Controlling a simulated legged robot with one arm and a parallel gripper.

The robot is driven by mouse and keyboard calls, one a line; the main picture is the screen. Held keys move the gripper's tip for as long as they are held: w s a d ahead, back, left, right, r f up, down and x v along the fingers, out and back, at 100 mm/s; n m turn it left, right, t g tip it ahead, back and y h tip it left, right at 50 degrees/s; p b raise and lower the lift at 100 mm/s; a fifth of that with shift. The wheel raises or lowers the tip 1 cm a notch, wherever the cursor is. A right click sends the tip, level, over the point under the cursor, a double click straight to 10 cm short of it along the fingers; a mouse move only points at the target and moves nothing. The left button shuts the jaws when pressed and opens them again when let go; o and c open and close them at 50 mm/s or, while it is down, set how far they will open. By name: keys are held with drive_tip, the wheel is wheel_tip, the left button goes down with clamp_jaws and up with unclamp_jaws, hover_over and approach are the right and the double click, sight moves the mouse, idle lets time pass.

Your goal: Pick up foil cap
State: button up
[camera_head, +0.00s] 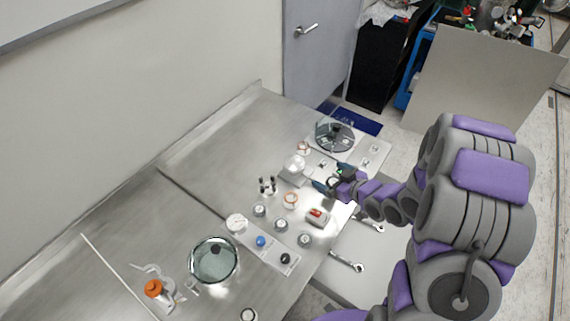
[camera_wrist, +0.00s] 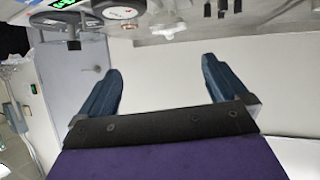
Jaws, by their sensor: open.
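A shiny pale round piece (camera_head: 294,164) on the bench, just left of my gripper in the head view, may be the foil cap; it is too small to tell. My gripper (camera_head: 322,178) is over the bench near its right edge, with its fingers apart. In the wrist view my gripper (camera_wrist: 162,65) is open, with nothing between its two dark blue fingers. Shiny, clear-looking items (camera_wrist: 165,22) show at the top of that view, beyond the fingertips. I cannot pick out the foil cap there.
A glass chamber with a dark base (camera_head: 334,135) stands behind my gripper. A small red-topped box (camera_head: 317,216), an orange-ringed part (camera_head: 290,199) and several round gauges are in front. A large round glass vessel (camera_head: 214,260) stands nearer. Wrenches (camera_head: 346,261) lie at right. The bench's back left (camera_head: 215,155) is clear.

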sight(295, 162)
drive_tip(key=shift+y, duration=0.5)
drive_tip(key=x, duration=0.4)
drive_tip(key=b+x, duration=0.1)
drive_tip(key=x, duration=0.3)
drive_tip(key=a+b+x, duration=0.1)
drive_tip(key=x, duration=0.4)
drive_tip(key=shift+s+r, duration=0.25)
drive_tip(key=shift+s, duration=0.1)
drive_tip(key=x, duration=0.2)
drive_tip(key=b+x, duration=0.1)
drive_tip(key=x, duration=0.1)
drive_tip(key=shift+f, duration=0.25)
drive_tip(key=shift+w+a+f, duration=0.15)
drive_tip(key=shift+w+a, duration=0.15)
drive_tip(key=shift+w, duration=0.05)
drive_tip(key=shift+c, duration=0.3)
drive_tip(key=c, duration=1)
drive_tip(key=shift+c, duration=0.2)
